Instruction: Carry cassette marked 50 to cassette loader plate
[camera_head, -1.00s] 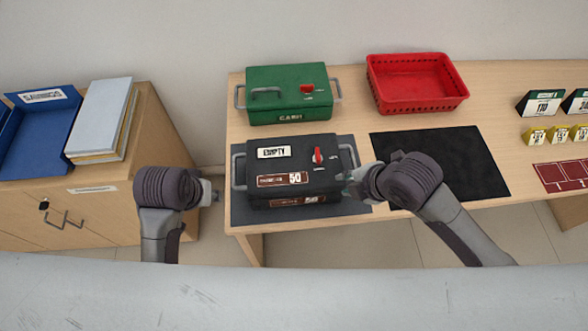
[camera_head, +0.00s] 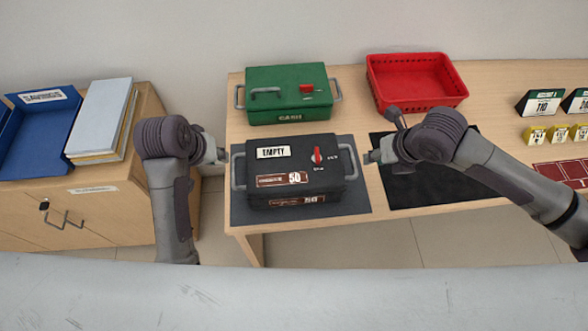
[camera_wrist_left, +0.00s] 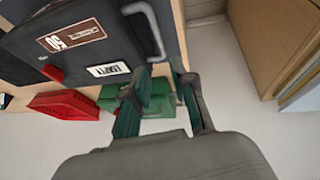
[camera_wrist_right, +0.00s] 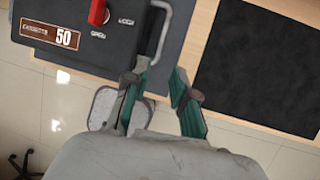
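The black cassette marked 50 (camera_head: 290,190) sits on a dark grey mat (camera_head: 240,213) at the left end of the counter. It has an EMPTY label, a red knob and a grey handle on each side. My left gripper (camera_head: 222,156) is open beside the left handle, and that handle (camera_wrist_left: 150,30) shows just beyond its fingers. My right gripper (camera_head: 370,158) is open beside the right handle, which also shows in the right wrist view (camera_wrist_right: 160,35). Neither gripper holds anything. A black plate-like mat (camera_head: 460,170) lies to the right, partly behind my right arm.
A green CASH box (camera_head: 285,90) stands behind the cassette. A red basket (camera_head: 415,82) is at the back. Number signs, yellow tags (camera_head: 560,134) and a dark red tray (camera_head: 562,172) are at the right. A wooden cabinet (camera_head: 110,215) with a blue tray stands left, across a gap.

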